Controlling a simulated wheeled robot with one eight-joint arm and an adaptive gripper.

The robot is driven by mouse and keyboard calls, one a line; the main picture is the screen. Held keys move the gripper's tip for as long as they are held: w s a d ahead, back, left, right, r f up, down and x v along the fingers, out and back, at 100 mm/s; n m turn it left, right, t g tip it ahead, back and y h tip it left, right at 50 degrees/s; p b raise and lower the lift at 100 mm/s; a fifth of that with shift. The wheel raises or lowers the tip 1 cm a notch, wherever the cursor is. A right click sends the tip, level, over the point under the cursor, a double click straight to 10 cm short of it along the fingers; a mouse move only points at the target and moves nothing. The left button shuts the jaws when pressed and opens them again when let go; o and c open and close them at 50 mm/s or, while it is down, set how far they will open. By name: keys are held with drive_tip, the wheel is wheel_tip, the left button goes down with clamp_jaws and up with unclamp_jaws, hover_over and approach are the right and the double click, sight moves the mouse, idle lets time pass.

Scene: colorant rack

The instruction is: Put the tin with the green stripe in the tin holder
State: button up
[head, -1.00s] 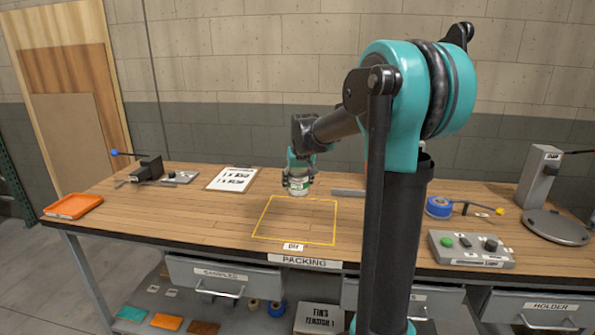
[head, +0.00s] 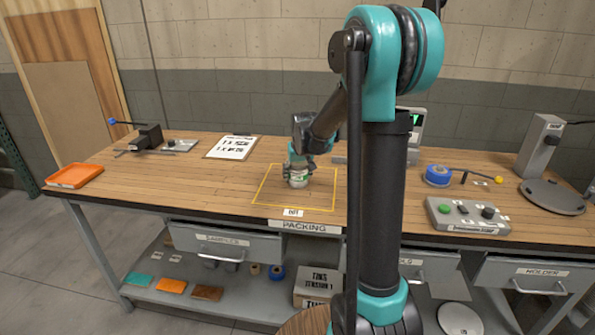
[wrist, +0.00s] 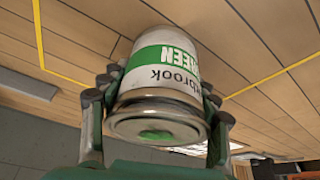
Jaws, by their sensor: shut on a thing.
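The tin with the green stripe (head: 298,181) is white with a green band and stands upright inside the yellow outlined square on the bench. The word GREEN shows on its label in the wrist view (wrist: 165,62). My gripper (head: 299,172) is shut on the tin from above, with fingers on both sides of it. I cannot tell whether the tin touches the bench top. A drawer labelled HOLDER (head: 528,275) is at the lower right, shut.
The wooden bench (head: 215,180) is mostly clear around the square. An orange tray (head: 76,176), a vise-like tool (head: 150,140) and a clipboard (head: 231,147) are to the left.

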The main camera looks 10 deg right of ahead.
drive_tip(key=o, duration=1.3)
drive_tip(key=shift+o, duration=0.2)
